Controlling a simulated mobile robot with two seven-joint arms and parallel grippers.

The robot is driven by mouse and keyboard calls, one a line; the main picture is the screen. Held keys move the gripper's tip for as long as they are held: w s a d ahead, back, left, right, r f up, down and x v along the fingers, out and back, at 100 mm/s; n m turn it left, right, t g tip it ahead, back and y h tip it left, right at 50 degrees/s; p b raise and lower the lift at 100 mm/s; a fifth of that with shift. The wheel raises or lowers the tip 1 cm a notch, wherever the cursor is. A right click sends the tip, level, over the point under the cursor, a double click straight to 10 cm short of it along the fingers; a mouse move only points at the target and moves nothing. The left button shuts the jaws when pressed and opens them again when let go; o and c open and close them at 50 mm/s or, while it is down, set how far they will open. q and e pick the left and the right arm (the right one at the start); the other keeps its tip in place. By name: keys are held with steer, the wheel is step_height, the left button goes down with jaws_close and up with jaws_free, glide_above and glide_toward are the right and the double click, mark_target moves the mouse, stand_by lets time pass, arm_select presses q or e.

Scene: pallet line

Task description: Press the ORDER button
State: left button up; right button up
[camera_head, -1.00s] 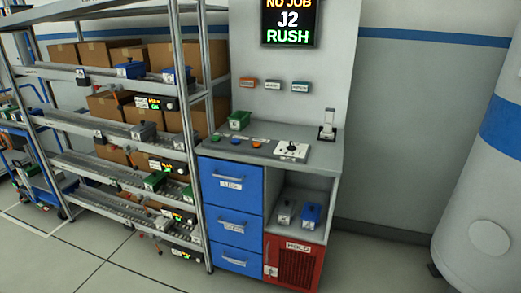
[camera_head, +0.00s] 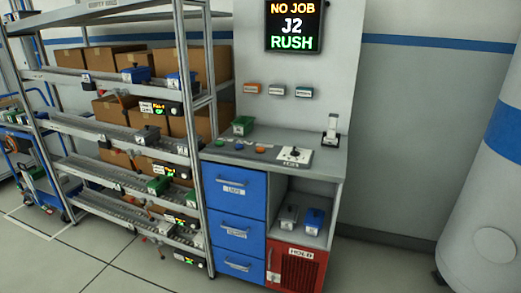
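Three round buttons sit in a row on the grey counter (camera_head: 325,165) of the workstation: a green button (camera_head: 219,143), a blue button (camera_head: 239,146) and an orange button (camera_head: 259,149). Small labels lie by them, too small to read, so I cannot tell which is ORDER. A white plate with a dark joystick (camera_head: 294,154) is right of the buttons. The screen (camera_head: 293,26) above reads NO JOB, J2, RUSH. Neither of my grippers shows in the view.
A tall metal rack (camera_head: 192,140) with boxes and bins stands left of the counter. A green bin (camera_head: 243,126) sits behind the buttons, and a white stand (camera_head: 331,130) at the counter's right. A white tank (camera_head: 485,190) is far right. The floor in front is clear.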

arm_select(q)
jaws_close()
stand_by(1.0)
